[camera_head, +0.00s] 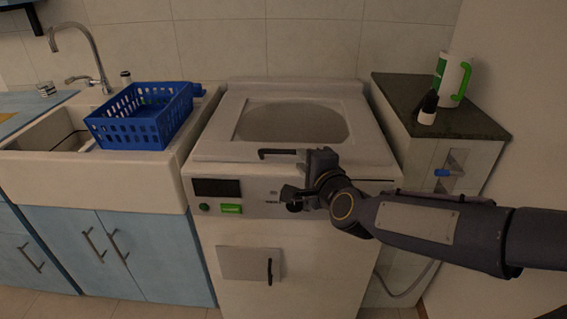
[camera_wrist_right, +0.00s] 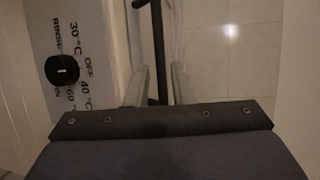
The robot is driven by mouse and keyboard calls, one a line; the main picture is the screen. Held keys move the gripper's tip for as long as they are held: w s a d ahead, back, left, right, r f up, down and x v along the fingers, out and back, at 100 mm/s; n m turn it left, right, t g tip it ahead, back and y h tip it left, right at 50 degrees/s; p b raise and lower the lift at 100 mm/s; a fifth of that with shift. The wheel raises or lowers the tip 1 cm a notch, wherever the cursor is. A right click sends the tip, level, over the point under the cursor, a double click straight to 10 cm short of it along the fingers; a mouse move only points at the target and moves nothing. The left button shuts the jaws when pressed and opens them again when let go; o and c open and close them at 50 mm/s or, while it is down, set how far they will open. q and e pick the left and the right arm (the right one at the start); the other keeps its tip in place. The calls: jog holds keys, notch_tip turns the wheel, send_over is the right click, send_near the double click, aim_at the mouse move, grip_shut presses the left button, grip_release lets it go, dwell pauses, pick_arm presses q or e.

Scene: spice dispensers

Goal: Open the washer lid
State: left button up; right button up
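The white washer (camera_head: 300,240) stands in the middle of the head view. Its lid (camera_head: 228,118) lies flat on top, shut, with an oval inset in its middle. A dark bar handle (camera_head: 276,152) sits along the lid's front edge; its right part is hidden behind my right gripper (camera_head: 298,173). In the right wrist view the handle (camera_wrist_right: 158,40) runs between the two fingers of the gripper (camera_wrist_right: 158,85). The fingers are open, with a gap showing on both sides of the bar. My left gripper is not in view.
A black knob (camera_wrist_right: 62,69) on the washer's front panel is close beside the gripper. A blue basket (camera_head: 140,132) sits on the sink at left. A dark-topped cabinet (camera_head: 465,128) stands at right, holding a white-and-green jug (camera_head: 453,78) and a small bottle (camera_head: 428,108).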

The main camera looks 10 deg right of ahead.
aim_at(294, 150)
jog(key=x, duration=0.6)
jog(key=shift+w, duration=0.2)
grip_shut()
